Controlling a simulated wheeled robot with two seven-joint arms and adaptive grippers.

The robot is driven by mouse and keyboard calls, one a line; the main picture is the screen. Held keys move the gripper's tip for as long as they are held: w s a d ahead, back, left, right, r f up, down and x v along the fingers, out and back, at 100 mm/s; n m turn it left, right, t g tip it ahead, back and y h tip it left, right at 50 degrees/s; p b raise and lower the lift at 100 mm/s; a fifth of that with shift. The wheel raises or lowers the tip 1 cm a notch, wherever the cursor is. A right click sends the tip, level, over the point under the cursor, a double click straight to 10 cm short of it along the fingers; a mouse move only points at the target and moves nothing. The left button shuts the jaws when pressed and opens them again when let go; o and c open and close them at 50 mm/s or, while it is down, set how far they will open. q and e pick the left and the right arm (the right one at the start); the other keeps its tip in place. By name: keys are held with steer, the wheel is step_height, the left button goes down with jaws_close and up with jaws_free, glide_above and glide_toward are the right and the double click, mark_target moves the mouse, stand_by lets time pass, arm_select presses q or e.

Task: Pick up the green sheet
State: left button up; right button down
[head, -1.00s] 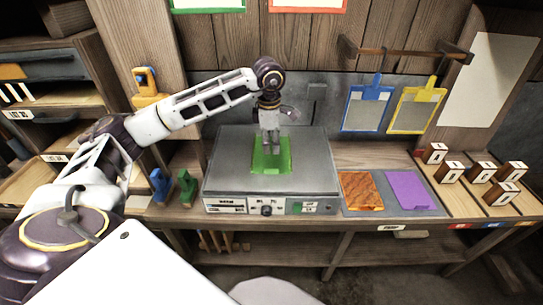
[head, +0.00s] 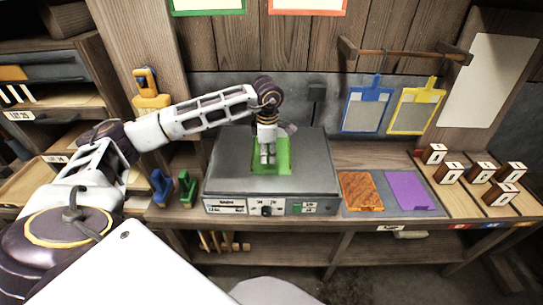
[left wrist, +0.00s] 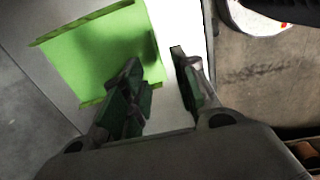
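The green sheet (head: 285,158) lies on top of the grey box-shaped unit (head: 225,165) with dials and labels on its front. My left gripper (head: 267,160) points down over the sheet and hides part of it. In the left wrist view the sheet (left wrist: 90,60) fills the upper left, its corners slightly raised or folded. My left gripper (left wrist: 160,78) is open there, its two dark fingers apart with nothing between them. One finger overlaps the sheet's right edge; the other is beyond it over a bright white strip. I cannot tell whether a finger touches the sheet. My right gripper is not in view.
An orange-brown sheet (head: 361,191) and a purple sheet (head: 408,190) lie on a grey mat to the right. Several numbered blocks (head: 480,171) stand at the far right.

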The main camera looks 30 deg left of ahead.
arm_select(q)
steer(key=shift+w+f, duration=0.15)
steer(key=shift+f, duration=1.6)
steer(key=shift+w+a+f+p, duration=0.15)
steer(key=shift+f+p, duration=0.3)
steer(key=shift+f, duration=0.85)
steer(key=shift+w+a+f+p, duration=0.15)
steer(key=shift+f+p, duration=0.3)
steer(key=shift+f, duration=0.85)
steer(key=shift+s, duration=0.1)
jaws_close()
